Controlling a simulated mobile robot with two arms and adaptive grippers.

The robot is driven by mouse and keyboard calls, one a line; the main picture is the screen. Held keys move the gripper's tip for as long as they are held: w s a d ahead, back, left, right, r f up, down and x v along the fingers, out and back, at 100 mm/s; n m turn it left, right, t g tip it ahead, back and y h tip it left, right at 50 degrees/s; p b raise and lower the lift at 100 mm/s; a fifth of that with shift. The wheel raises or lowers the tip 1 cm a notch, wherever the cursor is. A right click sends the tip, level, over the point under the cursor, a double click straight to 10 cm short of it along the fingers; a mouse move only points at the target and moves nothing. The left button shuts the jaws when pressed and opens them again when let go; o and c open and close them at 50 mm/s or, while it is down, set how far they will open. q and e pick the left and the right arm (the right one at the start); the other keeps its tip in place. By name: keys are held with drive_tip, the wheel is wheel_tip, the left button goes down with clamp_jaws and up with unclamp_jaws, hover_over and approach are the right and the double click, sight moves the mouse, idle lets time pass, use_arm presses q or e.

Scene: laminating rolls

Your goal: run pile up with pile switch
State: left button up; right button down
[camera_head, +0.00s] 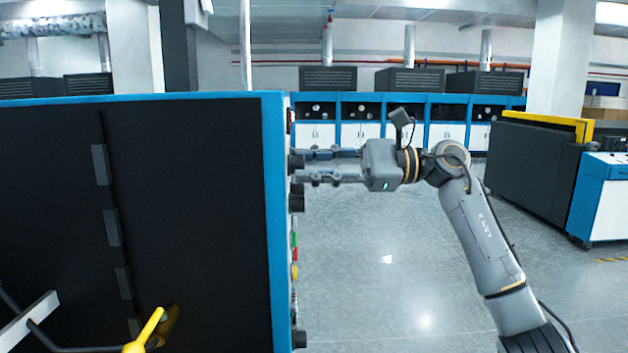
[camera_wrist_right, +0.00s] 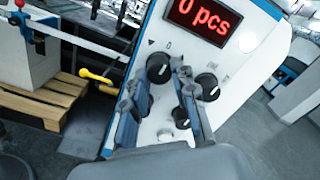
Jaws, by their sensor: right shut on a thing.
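A blue-edged machine panel (camera_head: 277,220) carries several black knobs, seen edge-on in the head view. My right gripper (camera_head: 303,166) reaches it from the right. In the right wrist view, my right gripper (camera_wrist_right: 158,80) has its two fingers on either side of a black rotary knob (camera_wrist_right: 158,68) on the white panel face and is shut on it. The knob has a pale pointer mark; its label is too small to read, so I cannot confirm it is the pile switch. A wooden pallet (camera_wrist_right: 42,100) stands at left. My left gripper is not in view.
A red display (camera_wrist_right: 203,20) reads "0 pcs". Other black knobs (camera_wrist_right: 207,87) sit beside the fingers. A yellow handle (camera_wrist_right: 96,77) sticks out left of the panel. A dark machine with a yellow rail (camera_head: 545,123) stands at right; the floor between is clear.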

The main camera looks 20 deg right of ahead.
drive_tip(key=shift+n, duration=0.4)
drive_tip(key=c, duration=1.1)
unclamp_jaws()
drive_tip(key=shift+o, duration=0.2)
drive_tip(key=v, duration=1.2)
